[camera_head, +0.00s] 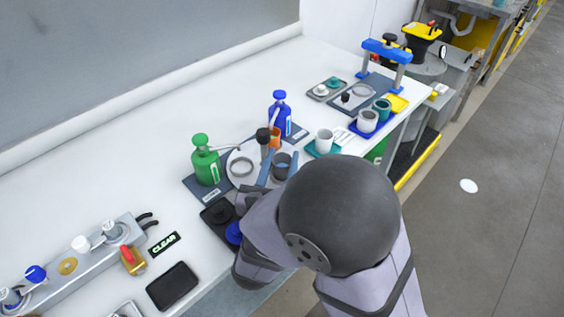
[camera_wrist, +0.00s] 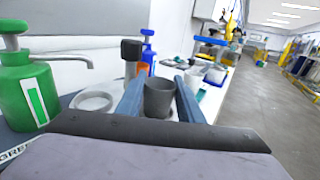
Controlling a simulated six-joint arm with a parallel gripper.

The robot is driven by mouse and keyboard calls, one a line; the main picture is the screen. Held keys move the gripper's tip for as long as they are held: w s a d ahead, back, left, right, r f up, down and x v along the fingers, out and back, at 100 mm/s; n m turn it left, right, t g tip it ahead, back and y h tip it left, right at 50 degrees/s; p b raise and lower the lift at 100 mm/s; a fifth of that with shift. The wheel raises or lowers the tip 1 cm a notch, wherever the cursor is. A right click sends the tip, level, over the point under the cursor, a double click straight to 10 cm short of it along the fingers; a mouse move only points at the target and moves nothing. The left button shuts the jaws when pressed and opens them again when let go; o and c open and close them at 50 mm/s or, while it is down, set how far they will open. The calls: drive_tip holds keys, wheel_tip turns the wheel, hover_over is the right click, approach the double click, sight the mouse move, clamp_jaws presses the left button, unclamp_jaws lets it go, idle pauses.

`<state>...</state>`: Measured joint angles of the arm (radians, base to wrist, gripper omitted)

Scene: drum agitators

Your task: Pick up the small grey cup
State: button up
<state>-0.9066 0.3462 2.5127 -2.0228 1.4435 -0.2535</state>
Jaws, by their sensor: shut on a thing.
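The small grey cup (camera_wrist: 159,98) is upright between the two blue fingers of my gripper (camera_wrist: 160,100) in the wrist view. The fingers press on its left and right sides. In the head view the dark grey cup (camera_head: 283,167) shows beside the blue fingers, and my gripper (camera_head: 277,170) reaches in from below over the white table. My arm hides part of the area around it. I cannot tell whether the cup's base touches the surface below.
A green pump bottle (camera_head: 206,165) and a blue pump bottle (camera_head: 279,115) stand close by. A grey ring (camera_head: 241,167) lies left of the cup. A white cup (camera_head: 324,141) stands on a teal tray to the right. The table's back left is clear.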

sight(277, 170)
drive_tip(key=shift+r, duration=0.6)
drive_tip(key=s, duration=0.2)
drive_tip(key=shift+s+a, duration=0.3)
drive_tip(key=shift+s, duration=0.1)
drive_tip(key=shift+s+r+p, duration=0.1)
drive_tip(key=shift+s+p, duration=0.1)
drive_tip(key=shift+p, duration=0.5)
drive_tip(key=shift+s+a+p, duration=0.15)
drive_tip(key=shift+s+p, duration=0.15)
drive_tip(key=shift+p, duration=0.5)
drive_tip(key=s+p, duration=0.1)
drive_tip(key=p, duration=0.1)
drive_tip(key=shift+s+p, duration=0.15)
drive_tip(key=shift+p, duration=0.2)
drive_tip(key=s+a+p, duration=0.1)
drive_tip(key=s+a, duration=0.1)
drive_tip(key=s, duration=1)
drive_tip(key=shift+s+a+f, duration=0.2)
drive_tip(key=shift+s+a, duration=0.05)
drive_tip(key=shift+s, duration=0.05)
